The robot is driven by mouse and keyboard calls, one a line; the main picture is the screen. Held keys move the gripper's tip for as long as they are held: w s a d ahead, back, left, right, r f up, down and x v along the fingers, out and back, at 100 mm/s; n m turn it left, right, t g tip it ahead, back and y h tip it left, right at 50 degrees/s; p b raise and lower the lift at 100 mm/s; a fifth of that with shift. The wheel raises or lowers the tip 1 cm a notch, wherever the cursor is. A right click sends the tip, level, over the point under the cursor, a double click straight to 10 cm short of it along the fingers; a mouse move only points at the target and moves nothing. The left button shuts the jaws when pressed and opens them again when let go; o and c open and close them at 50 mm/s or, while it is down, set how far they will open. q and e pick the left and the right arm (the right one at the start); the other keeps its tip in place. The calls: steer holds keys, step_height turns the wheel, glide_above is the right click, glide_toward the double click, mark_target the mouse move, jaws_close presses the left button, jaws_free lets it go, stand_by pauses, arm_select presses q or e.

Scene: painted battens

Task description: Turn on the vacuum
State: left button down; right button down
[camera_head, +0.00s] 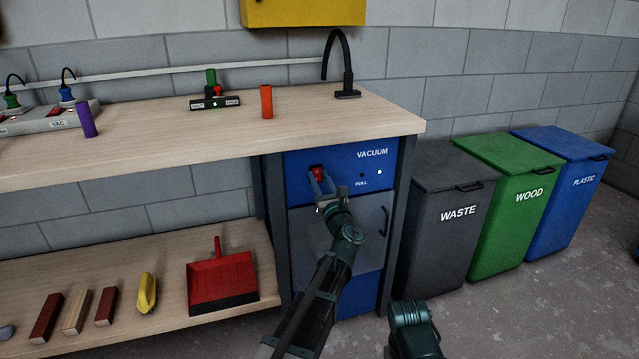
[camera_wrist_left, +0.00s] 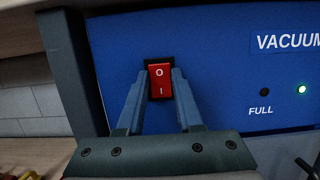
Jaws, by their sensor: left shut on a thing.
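The vacuum (camera_head: 345,165) is a blue cabinet under the right end of the bench, with a grey door. Its red rocker switch (camera_wrist_left: 160,80) is marked O above and I below. My left gripper (camera_wrist_left: 159,88) is shut on the switch, with one finger at each side. On the panel, a small light (camera_wrist_left: 302,89) glows pale green, and the light above FULL (camera_wrist_left: 264,92) is dark. My right gripper is not seen.
Waste (camera_head: 445,225), wood (camera_head: 512,220) and plastic (camera_head: 568,205) bins stand right of the vacuum. The bench top (camera_head: 180,135) overhangs it. A power strip (camera_head: 45,122) with a VAC label sits far left. A red dustpan (camera_head: 222,275) lies on the lower shelf.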

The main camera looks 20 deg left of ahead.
arm_select(q)
steer(key=c, duration=0.6)
jaws_free()
steer(key=shift+o, duration=0.2)
steer(key=b+v, duration=0.3)
steer(key=v, duration=1)
steer(key=shift+s+d, duration=0.2)
steer(key=shift+s, duration=0.15)
steer(key=shift+f, duration=0.1)
